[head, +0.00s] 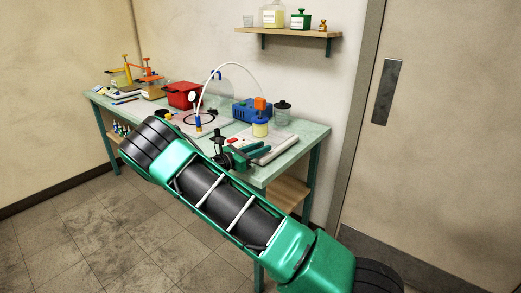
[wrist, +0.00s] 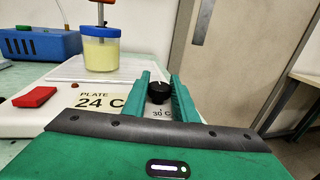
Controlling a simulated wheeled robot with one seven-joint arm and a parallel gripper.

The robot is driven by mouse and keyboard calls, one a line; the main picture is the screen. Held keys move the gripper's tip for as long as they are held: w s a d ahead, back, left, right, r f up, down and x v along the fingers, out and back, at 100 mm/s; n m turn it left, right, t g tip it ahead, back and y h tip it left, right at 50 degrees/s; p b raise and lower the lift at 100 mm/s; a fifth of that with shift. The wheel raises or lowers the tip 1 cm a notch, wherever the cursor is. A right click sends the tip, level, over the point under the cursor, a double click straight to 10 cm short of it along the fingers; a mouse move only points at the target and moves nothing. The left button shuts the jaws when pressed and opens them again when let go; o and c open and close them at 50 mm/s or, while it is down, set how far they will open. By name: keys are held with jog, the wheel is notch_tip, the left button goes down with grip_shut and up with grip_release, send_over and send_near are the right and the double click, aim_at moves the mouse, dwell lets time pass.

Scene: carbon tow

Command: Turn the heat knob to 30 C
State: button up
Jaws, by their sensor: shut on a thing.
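The heat knob (wrist: 158,91) is black and round with a pale pointer mark, on the front of a white hot plate (wrist: 40,118). In the wrist view my gripper (wrist: 161,88) has its two green fingers shut on the knob, one on each side. The label "30 C" shows just below the knob. The plate's display (wrist: 98,102) reads "PLATE 24 C". In the head view my gripper (head: 238,153) is at the hot plate (head: 268,152) near the table's front right corner; the knob is hidden there.
A jar with a blue lid and yellow contents (wrist: 101,52) stands behind the knob. A red block (wrist: 34,97) lies on the left of the plate. A blue pump box (wrist: 40,43) is at the back left. A door (head: 440,130) is to the right.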

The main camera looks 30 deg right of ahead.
jog(key=shift+w+a, duration=0.3)
jog(key=shift+w, duration=0.05)
jog(key=o, duration=1)
jog(key=shift+f, duration=0.1)
jog(key=shift+o, duration=0.2)
jog(key=shift+s+d, duration=0.1)
jog(key=shift+d, duration=0.05)
jog(key=a, duration=0.3)
jog(key=s+a, duration=0.1)
jog(key=a, duration=0.7)
jog(key=shift+s, duration=0.2)
jog(key=shift+d, duration=0.1)
